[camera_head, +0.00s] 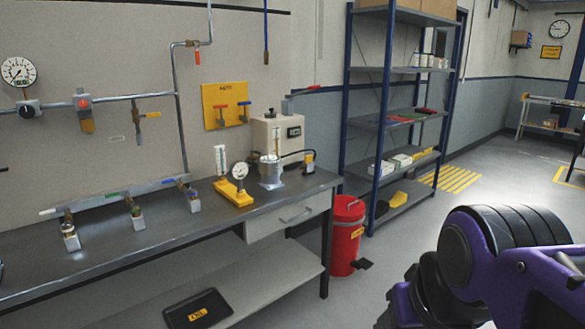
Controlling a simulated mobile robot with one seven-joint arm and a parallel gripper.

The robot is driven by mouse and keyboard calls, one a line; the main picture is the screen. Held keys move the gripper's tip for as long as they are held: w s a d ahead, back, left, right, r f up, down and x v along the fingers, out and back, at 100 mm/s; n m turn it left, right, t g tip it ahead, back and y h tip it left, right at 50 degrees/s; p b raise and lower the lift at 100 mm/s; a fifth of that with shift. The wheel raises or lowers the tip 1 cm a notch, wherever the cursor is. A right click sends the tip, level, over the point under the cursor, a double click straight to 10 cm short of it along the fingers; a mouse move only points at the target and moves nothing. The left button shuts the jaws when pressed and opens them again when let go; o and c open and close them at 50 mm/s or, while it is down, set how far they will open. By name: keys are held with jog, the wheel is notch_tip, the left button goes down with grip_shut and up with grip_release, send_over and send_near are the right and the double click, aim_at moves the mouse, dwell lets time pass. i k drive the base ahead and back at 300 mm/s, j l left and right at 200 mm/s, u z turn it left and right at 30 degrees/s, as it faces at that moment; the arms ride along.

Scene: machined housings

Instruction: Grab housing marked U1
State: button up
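No housing with a readable U1 mark shows in the head view. Several small metal fittings, such as the left one (70,236), the middle one (137,217) and the right one (193,201), sit along a sloping pipe by the workbench (250,214). I can read no marks on them. A silvery cylindrical piece (271,173) stands near the bench's right end. I cannot tell whether any of these is a housing. My purple and black arm fills the lower right; no gripper fingers show.
A yellow base with a round gauge (233,191) stands on the bench. A red pedal bin (346,235) stands at its right end. Blue-framed shelves (405,117) stand behind. A black case (198,309) lies on the lower shelf. Floor is open at the right.

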aim_at(271, 167)
jog(key=i+j+z, duration=0.2)
jog(key=i, duration=0.3)
jog(key=i+j+z, duration=0.1)
jog(key=i+z, duration=0.15)
jog(key=i, duration=0.25)
